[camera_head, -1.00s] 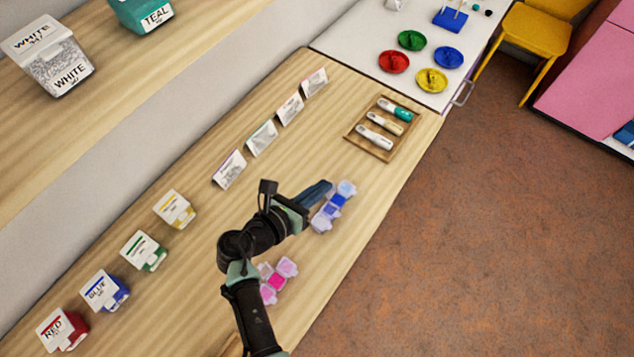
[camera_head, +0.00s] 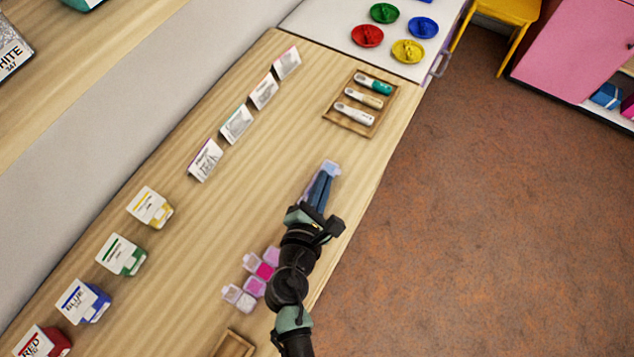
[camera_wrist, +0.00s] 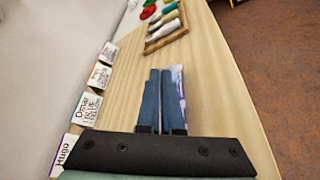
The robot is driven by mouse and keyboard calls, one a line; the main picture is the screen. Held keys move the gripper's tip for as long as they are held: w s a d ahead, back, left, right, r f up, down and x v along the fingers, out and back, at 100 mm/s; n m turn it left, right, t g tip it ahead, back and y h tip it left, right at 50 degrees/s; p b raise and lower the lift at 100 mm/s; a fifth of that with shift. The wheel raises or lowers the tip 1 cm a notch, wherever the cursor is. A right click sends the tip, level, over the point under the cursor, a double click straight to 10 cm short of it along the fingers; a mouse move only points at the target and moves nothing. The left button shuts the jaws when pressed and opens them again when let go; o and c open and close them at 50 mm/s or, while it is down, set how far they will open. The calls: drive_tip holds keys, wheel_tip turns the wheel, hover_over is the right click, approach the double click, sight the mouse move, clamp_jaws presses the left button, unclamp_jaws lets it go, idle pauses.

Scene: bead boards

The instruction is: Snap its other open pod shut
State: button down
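A translucent lilac pod strip (camera_head: 331,168) lies near the table's right edge. The strip shows beside the right finger in the wrist view (camera_wrist: 178,78). A second strip with pink pods (camera_head: 264,271) lies left of my arm, some of its clear lids apparently swung out.
A wooden tray (camera_head: 331,114) with several capped pens stands farther up the table. Name cards (camera_head: 236,124) and bead boxes (camera_head: 122,254) line the left side. Another wooden tray (camera_head: 233,343) is at the bottom. Bare table lies between the cards and the strip.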

drive_tip(key=f+m+b, duration=0.1)
drive_tip(key=b, duration=0.1)
drive_tip(key=d+f+m+t+b, duration=0.1)
drive_tip(key=b, duration=0.2)
drive_tip(key=shift+s+m+y, duration=0.3)
drive_tip(key=shift+s+y, duration=0.05)
drive_tip(key=shift+y, duration=0.05)
drive_tip(key=m+b, duration=0.1)
drive_tip(key=b, duration=0.2)
drive_tip(key=shift+s+d+f+t, duration=0.1)
drive_tip(key=shift+d+f+t, duration=0.1)
drive_tip(key=shift+t, duration=0.2)
drive_tip(key=shift+m+b, duration=0.3)
drive_tip(key=shift+b, duration=0.2)
drive_tip(key=shift+r, duration=0.1)
